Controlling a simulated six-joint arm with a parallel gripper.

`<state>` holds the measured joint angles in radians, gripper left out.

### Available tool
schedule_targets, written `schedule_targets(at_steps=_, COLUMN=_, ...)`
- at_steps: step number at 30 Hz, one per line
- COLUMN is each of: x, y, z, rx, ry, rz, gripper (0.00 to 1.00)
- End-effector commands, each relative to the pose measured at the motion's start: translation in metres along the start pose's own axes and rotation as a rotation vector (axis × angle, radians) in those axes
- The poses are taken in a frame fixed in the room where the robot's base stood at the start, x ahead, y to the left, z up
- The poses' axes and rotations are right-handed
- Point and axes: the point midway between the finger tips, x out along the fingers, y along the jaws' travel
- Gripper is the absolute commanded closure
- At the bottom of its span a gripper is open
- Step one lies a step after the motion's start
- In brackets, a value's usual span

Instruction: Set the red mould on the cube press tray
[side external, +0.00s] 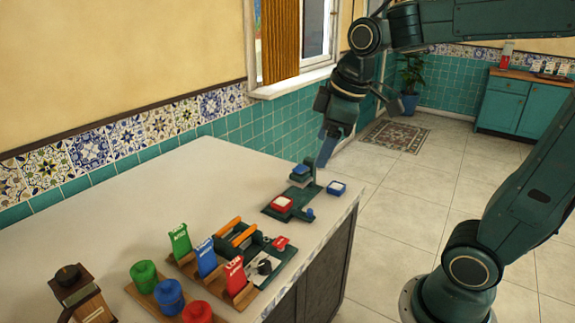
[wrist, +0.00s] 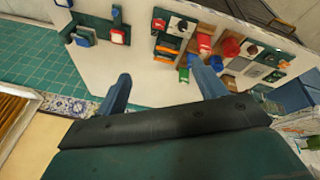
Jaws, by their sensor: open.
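The red mould (side external: 282,203), a small red square with a white top, sits on the front part of the dark green cube press base (side external: 271,213). It also shows in the wrist view (wrist: 118,36). The press's upright with a blue block (side external: 300,170) stands at the back of that base. My gripper (side external: 325,158) is just behind and right of the press, pointing down, apart from the red mould. In the wrist view my fingers (wrist: 163,90) are spread with nothing between them. Exact contact under the mould is too small to tell.
A blue mould (side external: 337,188) with a white top lies right of the press, near the counter edge. Another dark green station (side external: 253,262), coloured cards (side external: 207,258) and several coloured jars (side external: 170,296) stand in front. The counter (side external: 160,200) is clear toward the wall.

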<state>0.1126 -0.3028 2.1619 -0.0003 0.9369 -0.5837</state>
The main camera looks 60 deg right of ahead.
Motion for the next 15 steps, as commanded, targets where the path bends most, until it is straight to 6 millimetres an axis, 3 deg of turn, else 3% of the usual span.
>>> schedule_targets(at_steps=7, x=-0.017, y=-0.041, z=0.039, rx=0.210, ry=0.071, rz=0.013, gripper=0.30)
schedule_targets(at_steps=15, x=-0.018, y=-0.073, z=0.076, rx=0.409, ry=0.136, rz=0.005, gripper=0.30)
